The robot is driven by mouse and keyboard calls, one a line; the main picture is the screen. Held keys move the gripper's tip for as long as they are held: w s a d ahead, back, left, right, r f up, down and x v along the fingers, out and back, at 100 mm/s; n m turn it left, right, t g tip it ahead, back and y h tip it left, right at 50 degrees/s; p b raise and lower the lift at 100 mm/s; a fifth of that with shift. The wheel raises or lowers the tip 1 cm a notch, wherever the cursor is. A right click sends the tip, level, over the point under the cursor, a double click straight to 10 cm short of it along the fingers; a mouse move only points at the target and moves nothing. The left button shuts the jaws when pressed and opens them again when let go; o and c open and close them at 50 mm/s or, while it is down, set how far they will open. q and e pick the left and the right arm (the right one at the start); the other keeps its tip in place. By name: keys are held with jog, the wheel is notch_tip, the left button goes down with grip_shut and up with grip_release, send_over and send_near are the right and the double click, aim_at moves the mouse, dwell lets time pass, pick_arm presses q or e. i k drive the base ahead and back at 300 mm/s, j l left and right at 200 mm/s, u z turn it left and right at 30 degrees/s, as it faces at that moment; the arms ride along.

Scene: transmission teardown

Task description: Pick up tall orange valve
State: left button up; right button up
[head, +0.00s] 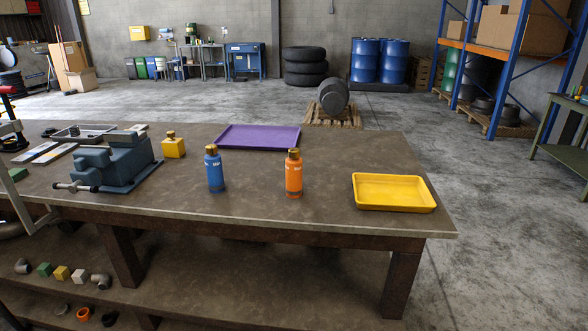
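The tall orange valve (293,175) looks like an upright orange bottle with a gold-brown cap and small pale lettering. It stands on the brown workbench (330,215), near the front edge and right of the middle. Nothing covers it. Neither of my grippers shows in the head view.
A similar blue bottle (214,172) stands left of the orange one. A purple tray (258,136) lies behind, and a yellow tray (393,192) lies to the right. A yellow block-shaped piece (173,147) and a grey-blue vise (115,163) stand farther left. Bench around the orange valve is clear.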

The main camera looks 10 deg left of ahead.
aim_at(293, 168)
jog(key=k+j+z, duration=0.1)
jog(key=j+z, duration=0.25)
jog(key=k+j+z, duration=0.1)
jog(key=j+z, duration=0.25)
jog(key=k+j+z, duration=0.15)
jog(key=z, duration=0.2)
